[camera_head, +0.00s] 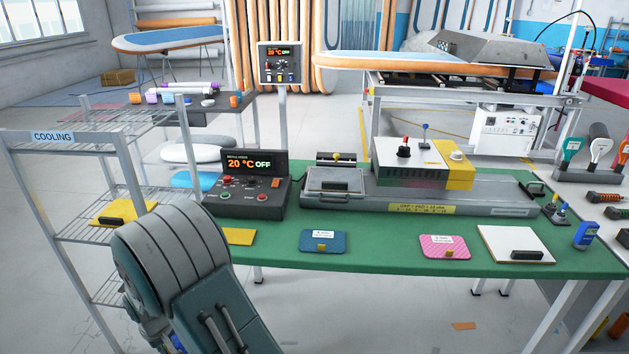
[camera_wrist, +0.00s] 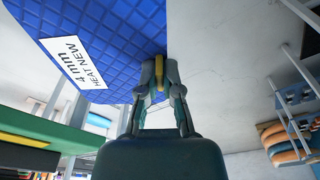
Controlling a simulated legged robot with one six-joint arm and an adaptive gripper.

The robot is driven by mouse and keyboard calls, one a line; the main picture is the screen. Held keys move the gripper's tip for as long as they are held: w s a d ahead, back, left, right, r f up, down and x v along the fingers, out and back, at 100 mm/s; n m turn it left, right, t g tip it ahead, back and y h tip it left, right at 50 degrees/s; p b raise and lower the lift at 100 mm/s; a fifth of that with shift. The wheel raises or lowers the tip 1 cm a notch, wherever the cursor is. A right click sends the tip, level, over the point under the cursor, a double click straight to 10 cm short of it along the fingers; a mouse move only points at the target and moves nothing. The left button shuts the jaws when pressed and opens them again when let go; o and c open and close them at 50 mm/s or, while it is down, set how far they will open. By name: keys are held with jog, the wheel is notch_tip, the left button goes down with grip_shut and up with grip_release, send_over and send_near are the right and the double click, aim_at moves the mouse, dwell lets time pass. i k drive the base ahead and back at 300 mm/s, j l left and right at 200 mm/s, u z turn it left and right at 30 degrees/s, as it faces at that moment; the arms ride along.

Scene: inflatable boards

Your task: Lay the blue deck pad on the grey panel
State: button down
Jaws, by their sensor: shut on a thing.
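My gripper (camera_wrist: 159,80) is shut on the yellow tab of a blue quilted pad (camera_wrist: 125,25) in the wrist view. The pad has a white label reading "4 mm HEAT NEW" and hangs clear of the table. In the head view my arm hides the gripper and nearly all of the held pad. A grey panel (camera_head: 335,177) with a black handle lies at the left end of the long grey press bed.
The green table (camera_head: 385,250) also holds a pink pad (camera_head: 444,254), a yellow piece (camera_head: 238,237), a white panel (camera_head: 496,242) and a control box (camera_head: 254,204) reading 20 °C OFF. The cooling rack (camera_head: 67,187) stands at left, with a yellow panel (camera_head: 124,207).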

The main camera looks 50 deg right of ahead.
aim_at(335, 176)
jog(key=j+z, duration=0.15)
jog(key=z, duration=0.3)
jog(key=j+z, duration=0.2)
jog(key=z, duration=0.25)
jog(key=k+j+z, duration=0.1)
jog(key=z, duration=0.35)
